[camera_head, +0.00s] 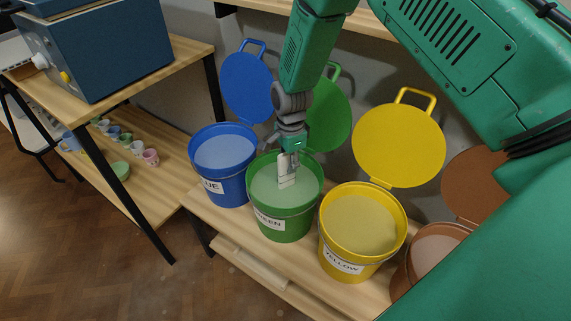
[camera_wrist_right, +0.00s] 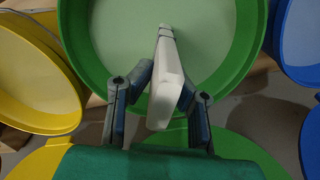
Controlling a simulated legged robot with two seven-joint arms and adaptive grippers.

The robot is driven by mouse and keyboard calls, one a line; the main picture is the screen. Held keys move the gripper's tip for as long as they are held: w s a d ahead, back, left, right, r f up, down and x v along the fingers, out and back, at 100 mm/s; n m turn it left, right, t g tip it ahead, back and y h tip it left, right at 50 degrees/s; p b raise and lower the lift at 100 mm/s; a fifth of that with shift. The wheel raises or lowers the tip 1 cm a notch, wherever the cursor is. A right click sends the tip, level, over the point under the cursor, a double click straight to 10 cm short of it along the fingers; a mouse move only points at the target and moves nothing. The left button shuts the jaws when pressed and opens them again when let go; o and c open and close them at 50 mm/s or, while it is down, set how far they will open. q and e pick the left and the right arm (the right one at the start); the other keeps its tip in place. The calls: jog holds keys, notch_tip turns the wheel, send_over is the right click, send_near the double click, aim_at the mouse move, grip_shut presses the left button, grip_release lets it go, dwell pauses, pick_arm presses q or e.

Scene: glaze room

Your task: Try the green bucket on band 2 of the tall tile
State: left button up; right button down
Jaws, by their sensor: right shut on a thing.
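The green bucket (camera_head: 284,222) stands open on the wooden bench between the blue and yellow buckets, filled with pale green glaze (camera_head: 262,186). My right gripper (camera_head: 290,152) is over the green bucket and shut on a pale, narrow tile (camera_head: 287,178). The tile hangs down over the glaze; I cannot tell whether its lower end touches the surface. In the right wrist view the tile (camera_wrist_right: 165,90) sits between the two fingers (camera_wrist_right: 160,100), with grey band marks near its far end. The green bucket's rim (camera_wrist_right: 258,30) surrounds it there. My left gripper is not in view.
The blue bucket (camera_head: 211,186), yellow bucket (camera_head: 346,262) and a brown bucket (camera_head: 408,262) stand open in the same row, lids raised behind them. A shelf at left holds small cups (camera_head: 150,157) below a blue kiln-like box (camera_head: 100,50).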

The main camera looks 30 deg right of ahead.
jog(key=r+p, duration=0.1)
jog(key=r, duration=0.1)
jog(key=r+p, duration=0.1)
jog(key=shift+d+r+p, duration=0.25)
jog(key=shift+r+p, duration=0.1)
jog(key=shift+r, duration=0.05)
jog(key=r+p, duration=0.1)
jog(key=r, duration=0.1)
jog(key=a+r+p, duration=0.1)
jog(key=r+p, duration=0.3)
jog(key=shift+a+r, duration=0.4)
jog(key=shift+d+f, duration=0.2)
jog(key=shift+d, duration=0.1)
jog(key=shift+d+f, duration=0.2)
jog(key=shift+d, duration=0.3)
jog(key=shift+a+r, duration=0.1)
jog(key=shift+a, duration=0.15)
jog(key=shift+a+r, duration=0.1)
jog(key=shift+a, duration=0.3)
jog(key=shift+d, duration=0.5)
jog(key=shift+a, duration=0.1)
